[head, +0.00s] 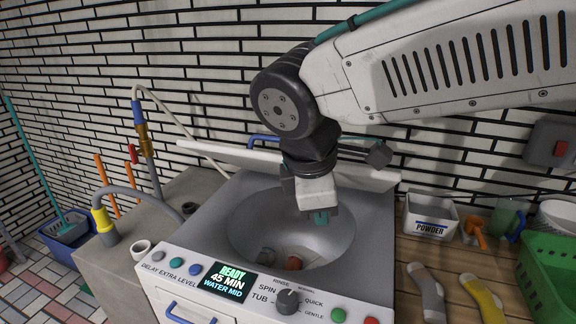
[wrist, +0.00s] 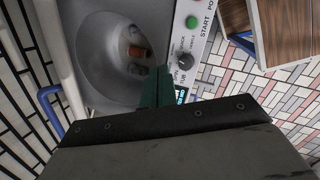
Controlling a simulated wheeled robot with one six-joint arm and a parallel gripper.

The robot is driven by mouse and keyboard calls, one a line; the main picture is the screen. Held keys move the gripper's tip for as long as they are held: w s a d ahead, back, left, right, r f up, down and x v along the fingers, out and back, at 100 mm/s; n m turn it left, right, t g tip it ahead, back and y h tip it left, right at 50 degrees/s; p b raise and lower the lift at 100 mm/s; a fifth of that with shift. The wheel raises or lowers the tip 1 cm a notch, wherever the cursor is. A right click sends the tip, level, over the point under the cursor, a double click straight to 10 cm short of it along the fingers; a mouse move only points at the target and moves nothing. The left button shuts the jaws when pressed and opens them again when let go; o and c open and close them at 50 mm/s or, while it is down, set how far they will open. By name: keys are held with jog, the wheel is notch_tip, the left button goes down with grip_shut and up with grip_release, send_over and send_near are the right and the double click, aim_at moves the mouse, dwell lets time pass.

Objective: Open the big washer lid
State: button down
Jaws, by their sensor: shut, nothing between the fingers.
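The big washer (head: 380,225) stands against the tiled wall with its round tub (head: 255,225) uncovered. Its white lid (head: 225,153) is raised at the back behind the opening, with a blue handle (head: 264,139) at its top edge. In the wrist view the lid (wrist: 58,55) is a pale strip at the left, with its blue handle (wrist: 48,103). My gripper (head: 321,217) is over the tub, in front of the lid and apart from the handle. Its green fingers (wrist: 157,88) are together and empty. My arm hides part of the lid.
Dark and orange-brown items (head: 293,262) lie in the tub. A wooden counter at the right holds a powder box (head: 430,216), socks (head: 428,290) and a green basket (head: 550,265). A hose and tap (head: 146,145) stand at the left.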

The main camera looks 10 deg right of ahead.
jog(key=w+a+r+n+t+h, duration=0.1)
jog(key=w+a+r+n+t, duration=0.2)
jog(key=n, duration=0.4)
jog(key=w+a+r+n, duration=0.2)
jog(key=w+n, duration=0.3)
jog(key=n, duration=0.2)
jog(key=w+d+f, duration=0.4)
jog(key=w, duration=0.2)
jog(key=shift+f, duration=0.4)
jog(key=shift+w+r, duration=0.1)
